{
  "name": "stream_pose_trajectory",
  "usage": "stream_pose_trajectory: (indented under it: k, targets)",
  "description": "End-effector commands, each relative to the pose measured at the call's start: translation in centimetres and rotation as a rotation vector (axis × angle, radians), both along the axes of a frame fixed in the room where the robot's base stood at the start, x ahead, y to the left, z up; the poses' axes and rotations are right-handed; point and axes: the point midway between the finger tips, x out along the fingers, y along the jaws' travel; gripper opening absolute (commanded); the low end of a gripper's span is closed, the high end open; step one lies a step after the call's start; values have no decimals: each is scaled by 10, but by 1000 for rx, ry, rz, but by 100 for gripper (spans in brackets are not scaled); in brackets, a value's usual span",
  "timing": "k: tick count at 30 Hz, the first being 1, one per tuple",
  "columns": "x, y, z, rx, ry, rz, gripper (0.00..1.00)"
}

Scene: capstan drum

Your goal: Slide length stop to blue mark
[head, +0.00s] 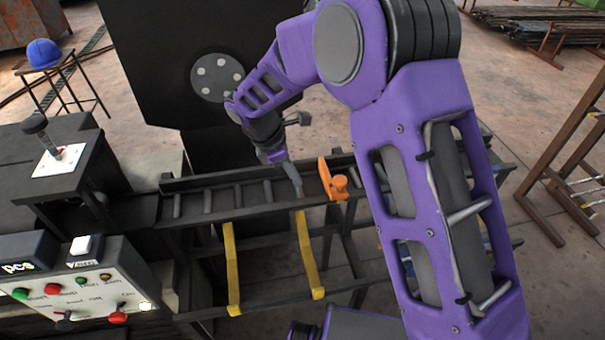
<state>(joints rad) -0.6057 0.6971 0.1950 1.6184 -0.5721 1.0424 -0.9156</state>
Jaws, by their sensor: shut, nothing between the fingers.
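The orange length stop (333,181), with a round knob on its front, sits on the dark roller track (255,185) just left of my purple arm. My gripper (298,191) points down over the track, shut and empty. It is to the left of the stop, with a small gap seeming to lie between them; the exact depth is hard to judge. I cannot make out a blue mark on the track. My arm covers much of the track's right part, and small bits of blue show around the arm there.
Two yellow bars (232,270) slope down from the track's front. A control box (88,285) with buttons stands at lower left. A black housing with a round grey flange (217,77) rises behind. A blue hard hat (44,53) rests on a stool. A brown rack stands at right.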

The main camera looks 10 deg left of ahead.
Motion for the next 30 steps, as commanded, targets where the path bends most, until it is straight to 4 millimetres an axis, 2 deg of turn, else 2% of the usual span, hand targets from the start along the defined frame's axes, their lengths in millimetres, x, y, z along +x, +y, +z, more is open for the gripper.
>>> stream_pose_trajectory:
  k: [3,11,15,18,30]
  targets:
    - [3,-9,-26,-1,3,-3,0]
    - [12,-27,-77,0,2,-3,0]
    - [24,-48,-71,2,-3,-6,0]
    - [27,-56,-71,2,-2,-5,0]
    - [30,-62,-71,2,-2,-3,0]
